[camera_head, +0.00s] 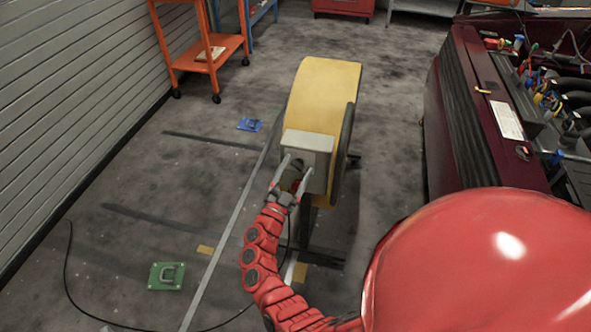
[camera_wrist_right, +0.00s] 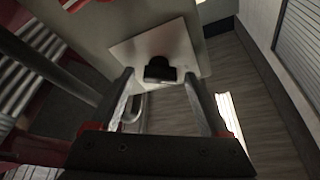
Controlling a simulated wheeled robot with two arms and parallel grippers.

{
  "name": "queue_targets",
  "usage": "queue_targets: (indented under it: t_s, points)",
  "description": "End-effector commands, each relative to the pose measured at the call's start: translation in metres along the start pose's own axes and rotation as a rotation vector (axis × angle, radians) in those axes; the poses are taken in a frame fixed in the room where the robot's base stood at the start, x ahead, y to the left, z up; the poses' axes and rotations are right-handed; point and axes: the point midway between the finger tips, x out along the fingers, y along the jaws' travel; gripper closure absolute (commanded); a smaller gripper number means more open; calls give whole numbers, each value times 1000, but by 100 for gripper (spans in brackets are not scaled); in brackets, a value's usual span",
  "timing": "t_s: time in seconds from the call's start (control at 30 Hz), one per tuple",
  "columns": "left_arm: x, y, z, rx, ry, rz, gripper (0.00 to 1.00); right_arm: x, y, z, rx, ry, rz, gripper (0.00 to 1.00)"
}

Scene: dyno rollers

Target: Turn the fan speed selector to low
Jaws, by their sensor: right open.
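The yellow fan (camera_head: 325,95) stands on the floor with a grey control box (camera_head: 308,143) on its near side. In the right wrist view, a black selector knob (camera_wrist_right: 160,69) sticks out from a pale plate (camera_wrist_right: 185,42). My right gripper (camera_head: 297,166) is at the box's near face, its two fingers apart. In the wrist view the open fingers of the gripper (camera_wrist_right: 158,76) lie to the left and right of the knob. Whether they touch it I cannot tell. The knob's setting and any marks are not readable. My left gripper is not in view.
A dark red car (camera_head: 465,110) with an open engine bay stands at the right. An orange cart (camera_head: 205,50) is at the back left. A green object (camera_head: 166,276) and a black cable (camera_head: 68,262) lie on the floor at the left. A blue object (camera_head: 249,124) lies behind.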

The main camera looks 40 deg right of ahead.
Motion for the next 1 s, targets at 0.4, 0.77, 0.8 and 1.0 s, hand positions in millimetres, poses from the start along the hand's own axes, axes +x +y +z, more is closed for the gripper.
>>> queue_targets:
  t_s: [0.4,0.77,0.8,1.0]
  points:
    - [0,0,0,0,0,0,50,-1,0,0,0,0,0,72]
    - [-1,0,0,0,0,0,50,-1,0,0,9,0,4,100]
    - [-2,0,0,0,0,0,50,-1,1,1,15,0,7,100]
    - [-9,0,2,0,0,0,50,-2,1,2,91,-1,39,100]
